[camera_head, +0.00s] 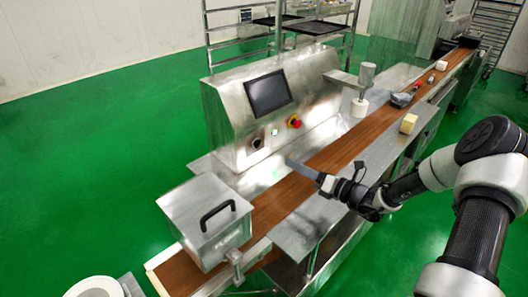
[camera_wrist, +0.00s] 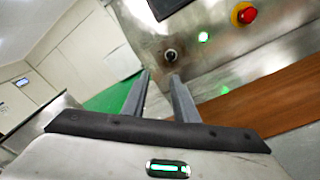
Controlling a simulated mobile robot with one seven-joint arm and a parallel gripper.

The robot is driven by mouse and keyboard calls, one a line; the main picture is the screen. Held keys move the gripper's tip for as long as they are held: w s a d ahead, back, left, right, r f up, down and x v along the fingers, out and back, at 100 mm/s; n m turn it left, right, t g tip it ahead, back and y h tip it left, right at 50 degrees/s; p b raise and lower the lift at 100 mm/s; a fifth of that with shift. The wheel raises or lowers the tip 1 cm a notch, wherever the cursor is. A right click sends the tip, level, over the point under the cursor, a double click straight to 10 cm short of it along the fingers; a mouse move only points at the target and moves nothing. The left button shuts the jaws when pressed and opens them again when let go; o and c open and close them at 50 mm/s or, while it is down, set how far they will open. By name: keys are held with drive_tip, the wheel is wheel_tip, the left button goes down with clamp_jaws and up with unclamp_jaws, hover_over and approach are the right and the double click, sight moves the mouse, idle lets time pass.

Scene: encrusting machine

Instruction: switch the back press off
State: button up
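The steel machine housing (camera_head: 270,95) has a dark screen (camera_head: 268,93) and, below it, a dark round knob (camera_head: 256,143), a lit green button (camera_head: 275,132) and a red button on a yellow base (camera_head: 295,122). The wrist view shows the knob (camera_wrist: 170,55), green light (camera_wrist: 203,37) and red button (camera_wrist: 243,14) ahead. A press head on a bracket (camera_head: 362,90) stands over the belt. I cannot tell which control belongs to the back press. My gripper (camera_head: 290,163) is in front of the panel, apart from it. Its fingers (camera_wrist: 159,78) have an empty gap between them, with the knob beyond.
A brown conveyor belt (camera_head: 345,145) runs along the machine, with small blocks farther along. A steel box with a black handle (camera_head: 217,215) covers the belt's near end. A yellowish block (camera_head: 408,123) sits on the near ledge. A wire rack (camera_head: 320,22) stands behind.

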sight(260, 144)
drive_tip(key=w+a, duration=0.3)
drive_tip(key=w, duration=0.1)
drive_tip(key=w+a+f+m+b, duration=0.1)
drive_tip(key=w+a, duration=0.3)
drive_tip(key=w, duration=0.1)
drive_tip(key=w+a+m+t+b, duration=0.1)
drive_tip(key=w+a, duration=0.3)
drive_tip(key=shift+w+f, duration=0.15)
drive_tip(key=shift+f, duration=0.2)
clamp_jaws()
